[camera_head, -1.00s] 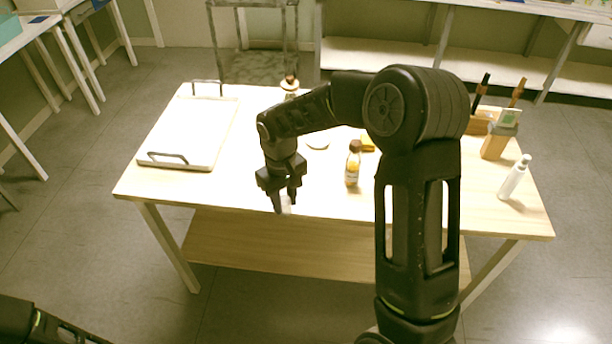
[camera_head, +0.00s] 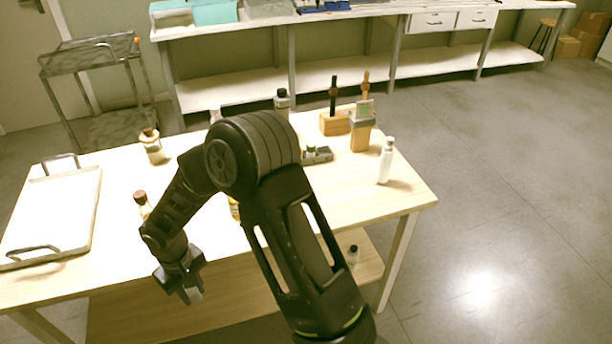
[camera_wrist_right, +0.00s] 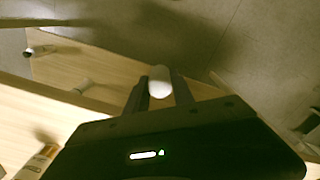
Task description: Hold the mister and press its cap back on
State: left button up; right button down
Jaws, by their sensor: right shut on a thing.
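The mister (camera_head: 386,162) is a slim white bottle standing upright near the table's right end, with a narrow top. My right gripper (camera_head: 188,288) is shut on a small white piece, which looks like the cap (camera_head: 195,297). The gripper points down at the table's front edge, well to the left of the mister and apart from it. In the right wrist view the white cap (camera_wrist_right: 159,82) shows between the two fingers. My left gripper is not in view.
A white tray (camera_head: 62,205) with handles lies at the table's left. Brown-topped bottles (camera_head: 152,148) stand near it, and my right arm hides the table's middle. A wooden holder (camera_head: 334,123) and a wooden block (camera_head: 360,137) stand behind the mister. A small bottle (camera_head: 352,254) is on the lower shelf.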

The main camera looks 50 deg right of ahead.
aim_at(385, 162)
jog(key=z, duration=1.55)
jog(key=i+l+z, duration=0.15)
jog(key=l+z, duration=0.3)
jog(key=i+l+z, duration=0.2)
jog(key=z, duration=0.25)
jog(key=i+l+z, duration=0.25)
jog(key=l+z, duration=0.2)
jog(key=i+l+z, duration=0.15)
jog(key=i+z, duration=0.15)
jog(key=z, duration=0.15)
jog(key=i+l+u, duration=0.35)
jog(key=i, duration=0.3)
jog(key=i+u, duration=0.15)
jog(key=u, duration=0.3)
jog(key=i+l+u, duration=0.1)
jog(key=u, duration=0.35)
jog(key=i+l+u, duration=0.1)
jog(key=u, duration=0.35)
jog(key=i+l+u, duration=0.1)
jog(key=l+u, duration=0.15)
jog(key=u, duration=0.2)
jog(key=l+u, duration=0.2)
jog(key=u, duration=0.25)
jog(key=l+u, duration=0.25)
jog(key=u, duration=0.15)
jog(key=l+u, duration=0.25)
jog(key=u, duration=0.2)
jog(key=i, duration=0.05)
